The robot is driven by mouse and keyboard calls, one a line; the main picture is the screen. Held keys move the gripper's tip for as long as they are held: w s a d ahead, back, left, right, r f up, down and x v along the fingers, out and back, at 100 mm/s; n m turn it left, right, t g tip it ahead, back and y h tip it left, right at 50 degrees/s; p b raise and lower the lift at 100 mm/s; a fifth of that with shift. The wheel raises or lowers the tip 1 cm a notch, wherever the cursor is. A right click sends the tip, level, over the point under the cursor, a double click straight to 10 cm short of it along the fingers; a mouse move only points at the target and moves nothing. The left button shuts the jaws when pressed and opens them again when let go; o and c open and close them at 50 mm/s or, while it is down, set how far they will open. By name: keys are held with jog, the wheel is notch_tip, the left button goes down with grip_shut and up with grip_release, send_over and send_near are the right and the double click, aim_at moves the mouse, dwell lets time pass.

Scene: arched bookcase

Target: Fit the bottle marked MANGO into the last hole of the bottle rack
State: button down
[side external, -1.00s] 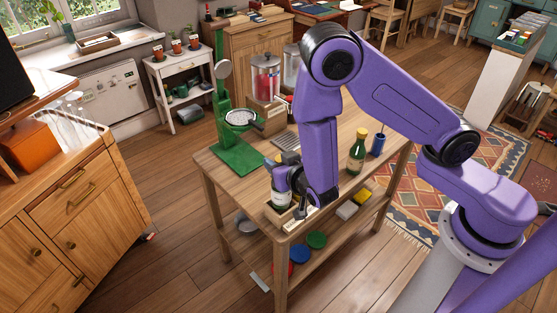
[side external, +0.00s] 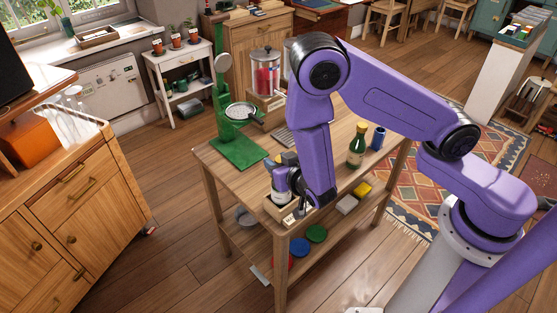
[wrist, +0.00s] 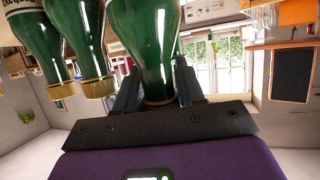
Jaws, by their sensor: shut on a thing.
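In the wrist view my gripper (wrist: 155,88) is shut on the neck of a green glass bottle (wrist: 145,35). Its label is out of view, so I cannot read MANGO on it. Two more green bottles with gold caps, (wrist: 85,40) and (wrist: 38,45), stand side by side left of the held one. In the side view my gripper (side external: 300,200) is low over the near corner of the table, at the small wooden bottle rack (side external: 273,211). A bottle with a white label (side external: 280,180) shows there. My arm hides most of the rack, the held bottle's base and the holes.
A green bottle (side external: 357,146) and a dark blue cup (side external: 378,139) stand on the table (side external: 330,168) right of my arm. A green stand (side external: 236,150) is at the back left. The lower shelf holds coloured discs and blocks.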

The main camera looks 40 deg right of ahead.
jog(key=shift+f, duration=1.15)
jog(key=c, duration=0.6)
grip_release()
jog(key=v, duration=1.7)
jog(key=shift+s+r, duration=0.15)
